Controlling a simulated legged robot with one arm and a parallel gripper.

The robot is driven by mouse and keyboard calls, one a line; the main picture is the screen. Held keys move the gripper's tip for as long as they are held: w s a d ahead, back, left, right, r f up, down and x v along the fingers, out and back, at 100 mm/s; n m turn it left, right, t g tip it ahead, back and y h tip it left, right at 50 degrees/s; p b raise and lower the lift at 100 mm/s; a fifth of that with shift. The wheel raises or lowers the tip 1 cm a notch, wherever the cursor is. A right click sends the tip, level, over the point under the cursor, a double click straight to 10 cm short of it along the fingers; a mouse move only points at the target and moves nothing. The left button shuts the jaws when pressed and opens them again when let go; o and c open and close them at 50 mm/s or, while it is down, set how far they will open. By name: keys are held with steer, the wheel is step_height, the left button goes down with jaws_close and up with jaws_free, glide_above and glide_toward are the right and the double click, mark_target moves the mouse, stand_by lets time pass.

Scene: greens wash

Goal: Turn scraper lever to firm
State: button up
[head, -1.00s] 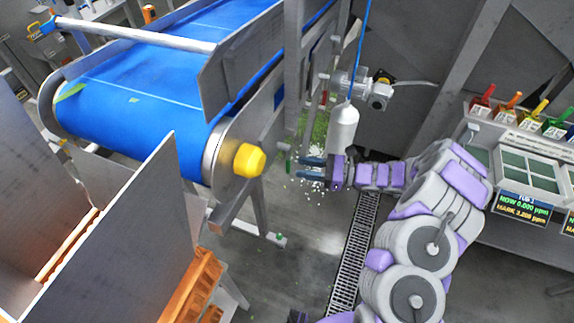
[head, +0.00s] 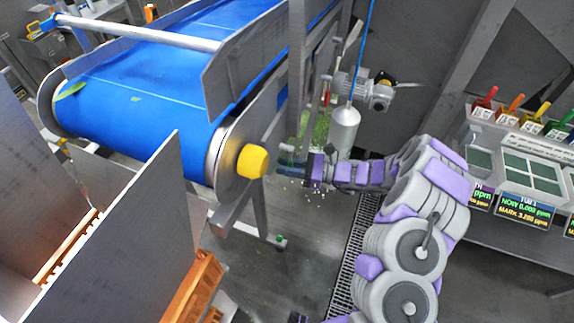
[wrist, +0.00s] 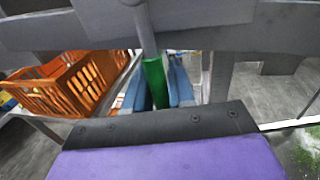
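The scraper lever shows in the wrist view as a grey rod with a green grip (wrist: 153,82), pointing down toward my gripper. My gripper (wrist: 160,88) has its blue fingers on either side of the green grip. The fingers look open, with a gap on the grip's right; I cannot tell whether the left finger touches it. In the head view my gripper (head: 290,163) is beside the conveyor's end, right of the yellow knob (head: 253,161). The lever is mostly hidden there, and no firm marking is readable.
The blue conveyor belt (head: 160,95) fills the upper left. A grey cylinder (head: 343,130) hangs on a blue hose close to my wrist. A grey beam (wrist: 220,30) crosses above the fingers. An orange crate (wrist: 75,80) stands left. Green scraps lie on the floor.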

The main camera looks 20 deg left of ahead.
steer(key=shift+w+d+r, duration=0.15)
steer(key=shift+d, duration=0.4)
jaws_close()
steer(key=shift+a+m, duration=0.1)
steer(key=shift+m, duration=0.2)
steer(key=shift+s+a+r+m+t+y+p, duration=0.1)
steer(key=shift+s+r+m+t+y+p, duration=0.2)
steer(key=shift+s+m+p, duration=0.85)
steer(key=shift+s+r+m+t+y+p, duration=0.1)
steer(key=shift+s+r+m+y+p, duration=0.3)
steer(key=shift+m, duration=1.3)
steer(key=shift+s+a+r+m+t+y+p, duration=0.15)
steer(key=shift+s+r+m+p, duration=0.3)
steer(key=shift+s+m+p, duration=0.75)
steer(key=shift+w+d+m+b, duration=0.1)
steer(key=shift+w+m+b, duration=0.1)
steer(key=shift+m+b, duration=0.15)
steer(key=shift+o, duration=1.9)
jaws_free()
